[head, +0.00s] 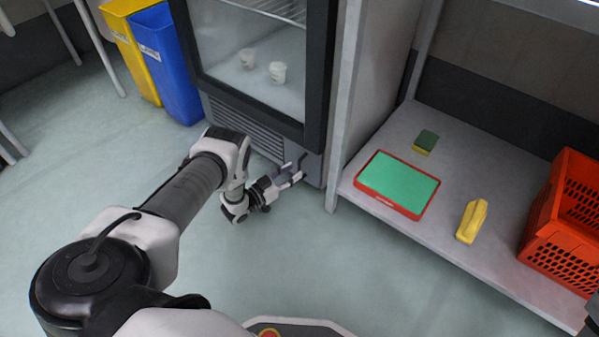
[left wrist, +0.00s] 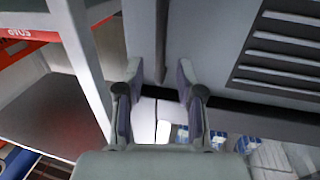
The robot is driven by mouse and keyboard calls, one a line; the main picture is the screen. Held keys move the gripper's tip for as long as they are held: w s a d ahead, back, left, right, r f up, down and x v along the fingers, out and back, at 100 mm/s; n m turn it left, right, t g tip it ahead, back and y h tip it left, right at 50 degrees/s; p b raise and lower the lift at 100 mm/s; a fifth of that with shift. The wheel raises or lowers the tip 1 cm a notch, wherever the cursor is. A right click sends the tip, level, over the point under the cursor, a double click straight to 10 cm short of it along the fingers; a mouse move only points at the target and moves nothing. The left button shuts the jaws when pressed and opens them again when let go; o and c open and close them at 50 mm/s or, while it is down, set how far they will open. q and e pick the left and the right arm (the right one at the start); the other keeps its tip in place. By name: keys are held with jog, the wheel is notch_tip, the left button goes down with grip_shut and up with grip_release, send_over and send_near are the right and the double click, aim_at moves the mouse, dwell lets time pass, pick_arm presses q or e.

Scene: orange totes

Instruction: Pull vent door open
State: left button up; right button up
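The vent door (head: 247,130) is the slatted grey panel low on the glass-fronted fridge, and it looks shut. Its dark slats (left wrist: 285,50) fill the upper right of the left wrist view. A thin upright handle (left wrist: 160,45) stands out on the panel left of the slats. My left gripper (head: 294,172) is in front of the panel's lower right part. In the left wrist view its two fingers (left wrist: 157,85) are apart, with the handle's lower end between and beyond them. I cannot tell whether they touch it.
The fridge (head: 250,70) holds two white cups (head: 277,72). Blue (head: 167,65) and yellow bins (head: 130,50) stand left. Floor ahead is clear.

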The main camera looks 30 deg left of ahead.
aim_at(299, 168)
pick_arm(q)
jog(key=b+x, duration=0.1)
jog(key=x, duration=0.2)
jog(key=shift+w+d+f, duration=0.1)
jog(key=shift+w, duration=0.3)
grip_shut()
jog(key=shift+s, duration=0.1)
